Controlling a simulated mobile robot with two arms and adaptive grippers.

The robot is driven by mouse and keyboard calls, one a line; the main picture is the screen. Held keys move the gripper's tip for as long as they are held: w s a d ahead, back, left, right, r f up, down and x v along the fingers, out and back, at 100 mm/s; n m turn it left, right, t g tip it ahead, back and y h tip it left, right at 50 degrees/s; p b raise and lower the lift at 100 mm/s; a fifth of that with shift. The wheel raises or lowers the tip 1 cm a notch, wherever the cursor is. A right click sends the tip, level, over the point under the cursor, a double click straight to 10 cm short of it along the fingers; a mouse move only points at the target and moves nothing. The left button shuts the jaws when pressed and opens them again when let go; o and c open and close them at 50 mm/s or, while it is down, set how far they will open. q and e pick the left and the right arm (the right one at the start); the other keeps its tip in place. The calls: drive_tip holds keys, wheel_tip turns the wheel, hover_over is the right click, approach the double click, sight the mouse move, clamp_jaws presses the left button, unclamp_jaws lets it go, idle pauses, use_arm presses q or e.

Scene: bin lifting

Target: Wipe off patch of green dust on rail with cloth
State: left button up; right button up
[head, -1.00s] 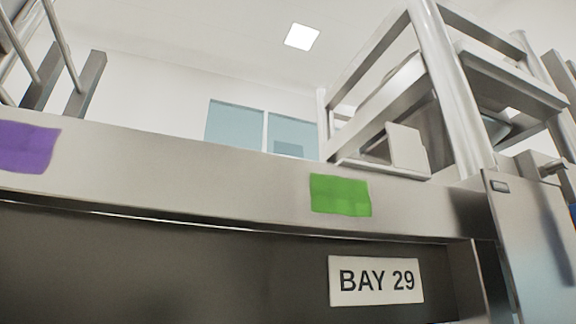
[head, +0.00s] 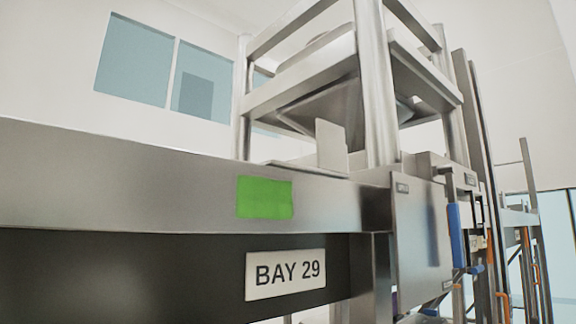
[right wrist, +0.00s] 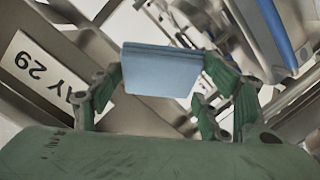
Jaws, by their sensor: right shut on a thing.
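The green dust patch (head: 264,197) is a bright green rectangle on the front face of the metal rail (head: 120,185), above the BAY 29 sign, in the head view. In the right wrist view my right gripper (right wrist: 168,85) is shut on a folded light blue cloth (right wrist: 160,70). The cloth is held between its green-padded fingers, apart from the rail as far as I can see. The green patch is not visible in the right wrist view. Neither gripper shows in the head view, and my left gripper is out of sight.
The BAY 29 sign (head: 286,273) hangs below the rail and shows tilted in the right wrist view (right wrist: 38,75). A metal frame with a hopper (head: 350,85) stands above the rail. A metal cabinet (head: 422,240) with blue and orange parts is at right.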

drive_tip(key=s+a+r+n+y+p, duration=0.1)
drive_tip(key=s+r+n+y+p, duration=0.25)
drive_tip(key=r, duration=1.15)
drive_tip(key=s+a+r+n+y+p, duration=0.2)
drive_tip(key=s+r+y, duration=0.2)
drive_tip(key=r, duration=1.1)
drive_tip(key=shift+m, duration=0.25)
drive_tip(key=shift+w+a+f+p, duration=0.15)
drive_tip(key=shift+w+a, duration=0.25)
drive_tip(key=shift+w, duration=0.3)
drive_tip(key=shift+w+a+f+p, duration=0.1)
drive_tip(key=shift+w+a+p, duration=0.2)
drive_tip(key=shift+w, duration=0.45)
drive_tip(key=shift+w+a+f+p, duration=0.1)
drive_tip(key=shift+w+a, duration=0.35)
drive_tip(key=shift+w, duration=0.25)
drive_tip(key=shift+w+a+p, duration=0.4)
drive_tip(key=shift+w+a, duration=0.15)
drive_tip(key=shift+w, duration=0.2)
